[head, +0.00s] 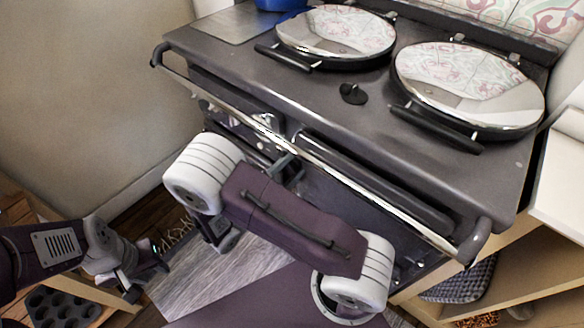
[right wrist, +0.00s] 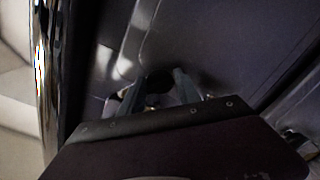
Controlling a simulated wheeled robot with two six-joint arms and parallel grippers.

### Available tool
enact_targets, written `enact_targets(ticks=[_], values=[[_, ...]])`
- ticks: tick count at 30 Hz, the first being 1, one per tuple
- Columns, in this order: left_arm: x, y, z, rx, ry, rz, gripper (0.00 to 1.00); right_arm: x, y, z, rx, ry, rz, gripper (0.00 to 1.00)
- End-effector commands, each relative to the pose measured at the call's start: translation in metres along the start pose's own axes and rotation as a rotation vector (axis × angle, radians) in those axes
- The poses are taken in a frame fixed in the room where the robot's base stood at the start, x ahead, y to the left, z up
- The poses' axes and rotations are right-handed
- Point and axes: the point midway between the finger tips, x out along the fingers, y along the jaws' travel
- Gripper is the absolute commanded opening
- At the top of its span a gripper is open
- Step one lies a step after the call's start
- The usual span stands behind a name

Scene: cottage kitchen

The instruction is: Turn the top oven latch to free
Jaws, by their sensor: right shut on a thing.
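The dark grey range cooker (head: 330,105) fills the middle and right of the head view. My right gripper (right wrist: 157,84) is at its front, below the chrome rail; in the head view grey finger parts (head: 285,167) show just past my right arm. In the right wrist view its two fingers are shut on a small dark part against the oven door (right wrist: 235,40), which I take for the top oven latch (right wrist: 155,82). The latch is mostly hidden by the fingers, and its angle cannot be told. My left gripper (head: 150,278) is open and empty at the lower left, away from the cooker.
The chrome rail (head: 345,180) runs along the cooker's front and shows close beside the gripper in the right wrist view (right wrist: 45,80). Two round lids (head: 470,85) lie on top. A wooden shelf unit with a muffin tin (head: 65,305) is lower left; open shelves (head: 530,275) are lower right.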

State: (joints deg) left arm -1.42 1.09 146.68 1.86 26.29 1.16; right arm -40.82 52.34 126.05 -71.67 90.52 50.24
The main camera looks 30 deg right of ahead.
Motion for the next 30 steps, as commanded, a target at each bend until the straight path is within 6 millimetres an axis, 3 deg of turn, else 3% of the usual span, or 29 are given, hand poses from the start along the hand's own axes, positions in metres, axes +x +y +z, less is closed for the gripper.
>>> enact_targets(ticks=[18, 30], values=[[0.030, -0.001, 0.003, 0.000, 0.000, 0.000, 0.36, 0.000, -0.003, -0.003, 0.573, 0.001, -0.003, 0.00], [0.048, -0.001, 0.005, 0.000, 0.000, 0.000, 0.36, 0.000, -0.002, -0.002, 0.824, 0.000, -0.002, 0.00]])
